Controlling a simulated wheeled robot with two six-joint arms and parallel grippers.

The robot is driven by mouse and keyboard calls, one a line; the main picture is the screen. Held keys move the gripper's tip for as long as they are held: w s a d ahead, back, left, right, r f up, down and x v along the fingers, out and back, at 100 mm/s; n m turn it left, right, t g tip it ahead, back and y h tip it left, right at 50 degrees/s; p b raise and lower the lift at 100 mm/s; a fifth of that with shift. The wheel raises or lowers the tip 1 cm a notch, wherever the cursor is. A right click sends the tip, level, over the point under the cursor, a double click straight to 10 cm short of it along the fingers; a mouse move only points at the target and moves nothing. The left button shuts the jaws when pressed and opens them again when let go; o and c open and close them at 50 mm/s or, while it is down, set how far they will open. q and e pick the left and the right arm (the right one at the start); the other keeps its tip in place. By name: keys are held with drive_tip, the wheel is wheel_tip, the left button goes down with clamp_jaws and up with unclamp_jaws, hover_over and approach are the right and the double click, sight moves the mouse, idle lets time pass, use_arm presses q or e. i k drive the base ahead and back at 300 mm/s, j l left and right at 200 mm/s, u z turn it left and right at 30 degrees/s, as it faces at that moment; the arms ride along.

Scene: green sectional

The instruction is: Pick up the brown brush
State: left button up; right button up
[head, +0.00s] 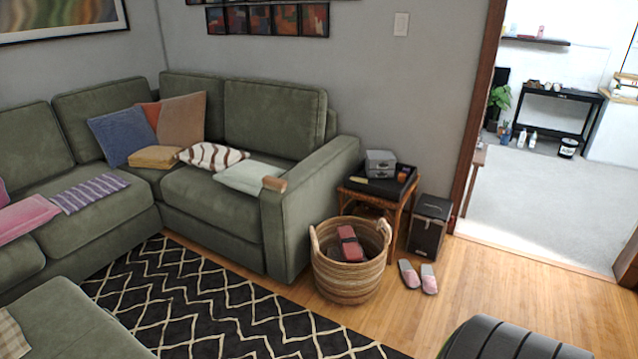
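A small brown block-shaped object (274,183), which looks like the brown brush, lies on the front end of the green sofa's right armrest (315,190). It is small in the picture, and I cannot make out bristles. Neither of my grippers shows in the head view.
A wicker basket (345,280) with a red item stands right of the armrest. Beyond it are a side table (375,195) with boxes, a dark case (428,225) and pink slippers (420,276). A patterned rug (215,310) covers the floor in front; wood floor (510,300) lies open at right.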

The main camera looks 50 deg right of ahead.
sight(269, 182)
drive_tip(key=z, duration=1.25)
drive_tip(key=u, duration=1)
drive_tip(key=i+l, duration=0.25)
drive_tip(key=l, duration=0.15)
drive_tip(key=i+l+u, duration=0.15)
drive_tip(key=l, duration=0.25)
drive_tip(key=i, duration=0.05)
